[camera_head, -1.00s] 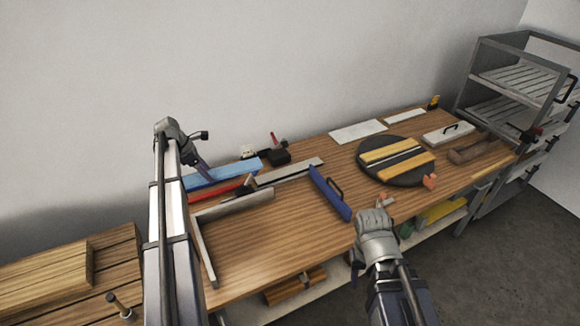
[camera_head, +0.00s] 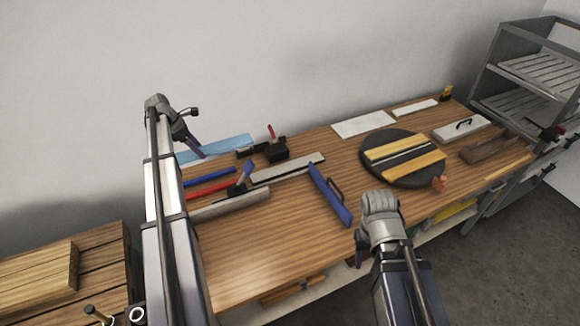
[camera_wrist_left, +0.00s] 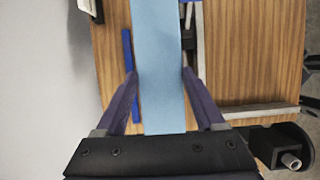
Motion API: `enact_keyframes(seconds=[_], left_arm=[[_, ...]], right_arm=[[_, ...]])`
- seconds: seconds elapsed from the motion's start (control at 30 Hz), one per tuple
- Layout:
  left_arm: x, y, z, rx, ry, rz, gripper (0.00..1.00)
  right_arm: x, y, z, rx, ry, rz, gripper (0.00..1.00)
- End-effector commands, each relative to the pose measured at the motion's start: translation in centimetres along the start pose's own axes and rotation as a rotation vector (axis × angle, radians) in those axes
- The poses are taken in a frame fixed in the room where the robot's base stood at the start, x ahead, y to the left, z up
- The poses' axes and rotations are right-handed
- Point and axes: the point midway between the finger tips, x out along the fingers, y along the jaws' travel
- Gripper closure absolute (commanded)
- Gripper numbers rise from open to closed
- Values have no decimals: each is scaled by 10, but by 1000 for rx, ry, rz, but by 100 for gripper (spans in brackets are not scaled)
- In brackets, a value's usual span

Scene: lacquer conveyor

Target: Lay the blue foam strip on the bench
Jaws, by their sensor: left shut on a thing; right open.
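The light blue foam strip (camera_head: 226,146) is at the back left of the bench, near the wall. My left gripper (camera_head: 187,152) is at its left end. In the left wrist view, the strip (camera_wrist_left: 158,50) runs lengthwise between the fingers of my left gripper (camera_wrist_left: 160,75), which are shut on it. The wooden bench (camera_head: 270,240) shows beneath it in that view. I cannot tell how high the strip is above the bench. My right gripper (camera_head: 372,234) is open at the front edge of the bench; its fingertips are mostly hidden by its wrist.
A thin blue strip (camera_head: 210,178) and red strip (camera_head: 208,189) lie near my left arm. A black clamp block (camera_head: 275,152), grey bars (camera_head: 287,168) and a blue handled tool (camera_head: 329,196) lie mid-bench. A black turntable (camera_head: 387,174) stands right. The front-middle bench top is clear.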

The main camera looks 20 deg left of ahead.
Motion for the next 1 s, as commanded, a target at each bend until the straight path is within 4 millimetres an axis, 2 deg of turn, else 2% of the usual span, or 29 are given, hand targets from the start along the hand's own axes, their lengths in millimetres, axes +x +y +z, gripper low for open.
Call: enact_keyframes(seconds=[0.03, 0.37, 0.47, 0.6, 0.8, 1.0], left_arm=[[9, 0, -4, 0, 0, 0, 89], [44, 0, -18, 0, 0, 0, 89], [61, 0, -25, 0, 0, 0, 89], [95, 0, -39, 0, 0, 0, 89], [137, 0, -57, 0, 0, 0, 89], [163, 0, -67, 0, 0, 0, 89]], right_arm=[[10, -1, 0, 0, 0, 0, 50], [48, -4, -2, -2, 0, 0, 50], [66, -6, -4, -3, 0, 1, 50], [103, -10, -6, -4, 0, 1, 50], [148, -14, -8, -6, 0, 1, 50], [175, -16, -10, -7, 0, 2, 50]])
